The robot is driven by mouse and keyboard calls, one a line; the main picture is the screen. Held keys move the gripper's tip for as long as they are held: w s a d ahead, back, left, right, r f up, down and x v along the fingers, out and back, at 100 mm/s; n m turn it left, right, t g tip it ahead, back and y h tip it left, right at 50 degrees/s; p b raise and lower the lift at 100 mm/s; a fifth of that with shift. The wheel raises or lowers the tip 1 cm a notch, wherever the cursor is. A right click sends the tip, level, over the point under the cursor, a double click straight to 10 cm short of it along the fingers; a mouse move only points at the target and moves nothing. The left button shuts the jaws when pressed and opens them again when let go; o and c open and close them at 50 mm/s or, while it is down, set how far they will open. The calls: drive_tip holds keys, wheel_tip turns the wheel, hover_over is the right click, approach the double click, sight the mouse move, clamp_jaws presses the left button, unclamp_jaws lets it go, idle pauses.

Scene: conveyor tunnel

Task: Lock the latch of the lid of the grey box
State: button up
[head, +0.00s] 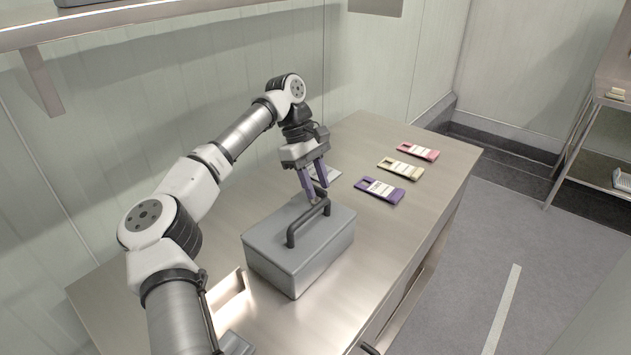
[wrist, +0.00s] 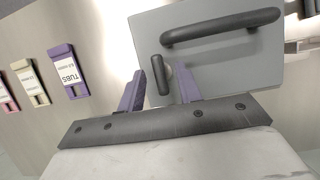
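The grey box (head: 300,265) stands on the steel table with its lid (head: 268,240) down. A large black bar handle (head: 308,222) rises from the lid and also shows in the wrist view (wrist: 220,26). A short black latch lever (wrist: 166,72) sits near the lid's edge, beside the handle. My gripper (head: 316,190) is over the far end of the box. Its two purple fingers are apart, with the lever showing between them in the wrist view (wrist: 162,84). I cannot tell whether either finger touches it. In the head view the fingers largely hide the lever.
Purple (head: 380,190), yellow (head: 400,168) and pink (head: 418,151) labelled holders lie on the table beyond the box. A pale open container (head: 229,299) stands near my arm. A shelf (head: 130,15) overhangs the wall side. The table's right strip is clear.

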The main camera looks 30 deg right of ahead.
drive_tip(key=p+v, duration=0.1)
drive_tip(key=v, duration=1.2)
drive_tip(key=shift+w+r, duration=0.2)
drive_tip(key=shift+r, duration=0.2)
drive_tip(key=shift+s+a+f, duration=0.1)
drive_tip(key=shift+f, duration=0.05)
